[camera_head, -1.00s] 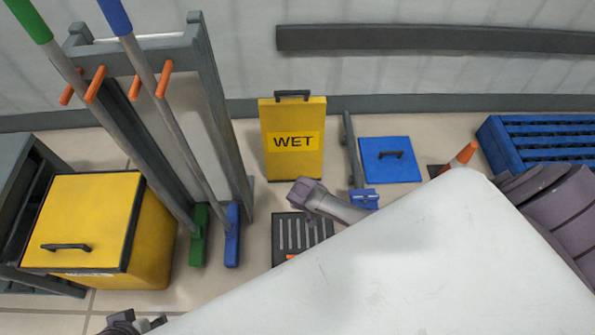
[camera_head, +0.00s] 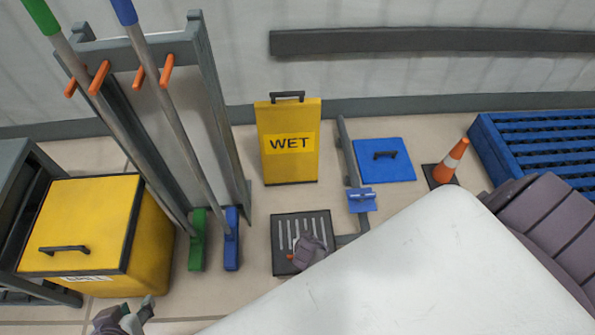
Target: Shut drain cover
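The dark square drain (camera_head: 285,222) with pale slots lies in the floor at the middle. A blue square plate (camera_head: 372,171) with a dark handle lies flat to the upper right, apart from the drain; I cannot tell which piece is the cover. My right gripper (camera_head: 308,249) is over the drain's lower right part; its fingers are unclear and contact cannot be told. My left gripper (camera_head: 127,313) is at the bottom left, empty, its fingers apart, away from the drain.
A yellow WET sign (camera_head: 288,160) stands behind the drain. A grey bar with a blue fitting (camera_head: 361,201) runs beside it. An orange cone (camera_head: 452,160) and blue pallet (camera_head: 500,150) are right. A tool rack (camera_head: 210,110) and yellow bin (camera_head: 85,220) are left.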

